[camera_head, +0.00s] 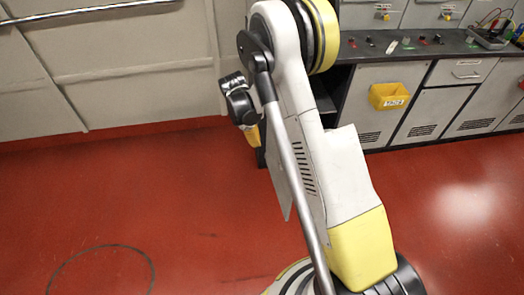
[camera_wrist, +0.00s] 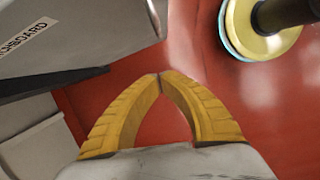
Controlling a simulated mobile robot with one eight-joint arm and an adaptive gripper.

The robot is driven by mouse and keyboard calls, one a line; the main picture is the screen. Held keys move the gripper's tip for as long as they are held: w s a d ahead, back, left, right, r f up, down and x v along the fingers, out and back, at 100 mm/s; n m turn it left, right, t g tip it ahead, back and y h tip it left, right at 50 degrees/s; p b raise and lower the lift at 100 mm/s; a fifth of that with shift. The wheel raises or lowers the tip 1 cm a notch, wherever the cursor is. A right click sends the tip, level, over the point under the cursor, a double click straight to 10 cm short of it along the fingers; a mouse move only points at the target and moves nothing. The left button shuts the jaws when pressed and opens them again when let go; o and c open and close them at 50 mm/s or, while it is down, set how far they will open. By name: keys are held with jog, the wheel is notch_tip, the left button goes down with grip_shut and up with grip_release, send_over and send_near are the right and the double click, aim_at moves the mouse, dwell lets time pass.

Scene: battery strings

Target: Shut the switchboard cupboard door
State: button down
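The switchboard cupboard door appears to be the grey panel (camera_wrist: 90,35) with the partly cut-off label "…HBOARD" at the upper left of the wrist view. In the head view a thin pale panel (camera_head: 278,185) stands out from the bench's left end, mostly behind my arm; it looks like the same door standing open. My gripper (camera_wrist: 160,76) has its yellow fingers meeting at the tips, with only red floor between them. The door's edge is just left of and beyond the fingertips, apparently apart from them. In the head view my gripper (camera_head: 253,136) is partly hidden.
A bench (camera_head: 440,47) with grey cupboards runs along the right back. A dark opening (camera_head: 327,88) shows behind my arm. A pale wall (camera_head: 130,80) is at the left; the red floor (camera_head: 150,210) is clear.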

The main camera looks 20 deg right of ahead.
jog(key=s+d+f+b, duration=0.2)
jog(key=d+f+b, duration=0.3)
jog(key=f, duration=0.3)
jog(key=shift+s+d+f, duration=0.15)
jog(key=shift+d+f, duration=0.15)
jog(key=shift+d, duration=0.1)
